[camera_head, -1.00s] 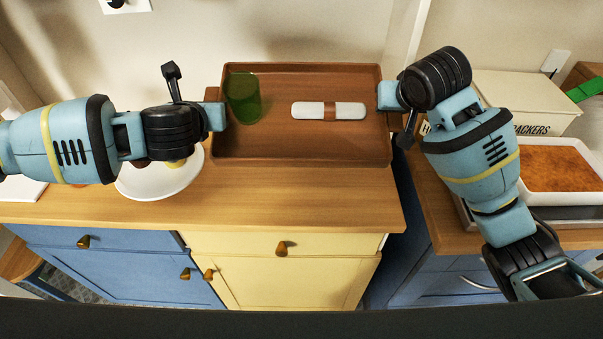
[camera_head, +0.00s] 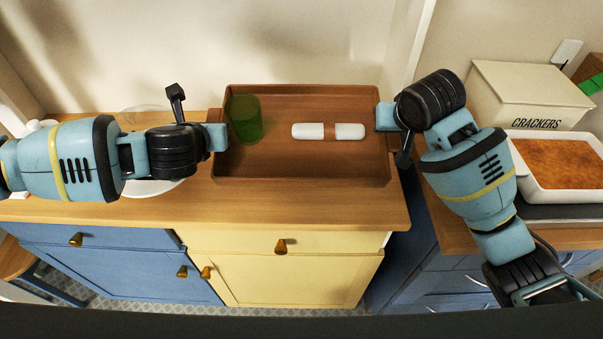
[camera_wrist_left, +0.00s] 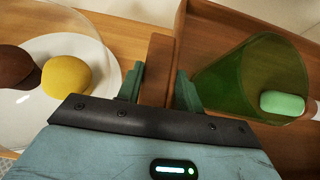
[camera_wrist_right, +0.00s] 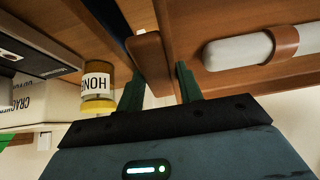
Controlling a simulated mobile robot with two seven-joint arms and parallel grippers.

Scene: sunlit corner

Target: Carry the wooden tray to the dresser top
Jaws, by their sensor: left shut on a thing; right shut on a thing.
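The wooden tray (camera_head: 300,168) is level over the wooden top of a blue and yellow cabinet; I cannot tell whether it touches that top. A translucent green cup (camera_head: 243,118) stands upright in its left part. A white roll with a brown band (camera_head: 312,131) lies right of the cup.
A white plate (camera_head: 150,187) with brown and yellow items is just left of the tray, partly behind my left arm. On the right counter are a crackers box (camera_head: 525,95), a white baking dish (camera_head: 575,190), and a honey jar (camera_wrist_right: 97,85). A dark gap separates the counters.

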